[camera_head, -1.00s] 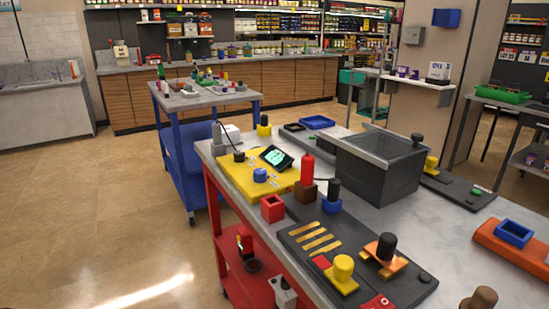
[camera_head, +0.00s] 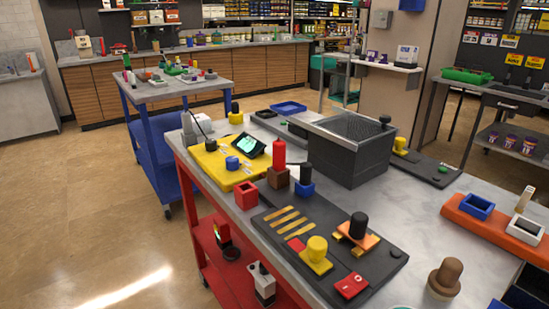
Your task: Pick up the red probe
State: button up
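A tall red cylinder, which looks like the red probe (camera_head: 279,153), stands upright in a brown block (camera_head: 278,179) on the red cart's grey top. Its lower end is hidden in the block. An open red square box (camera_head: 246,195) is to its left, and a black cylinder in a blue block (camera_head: 304,182) is close on its right. My gripper is not in view.
A yellow panel with a small screen (camera_head: 212,173) lies behind left. A dark grey bin (camera_head: 352,165) stands behind right. A dark board (camera_head: 285,233) with yellow strips and knobs lies in front.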

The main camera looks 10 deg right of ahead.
aim_at(279, 149)
jog(key=i+j+z, duration=0.15)
jog(key=j, duration=0.5)
jog(key=j+z, duration=0.1)
jog(key=j, duration=0.5)
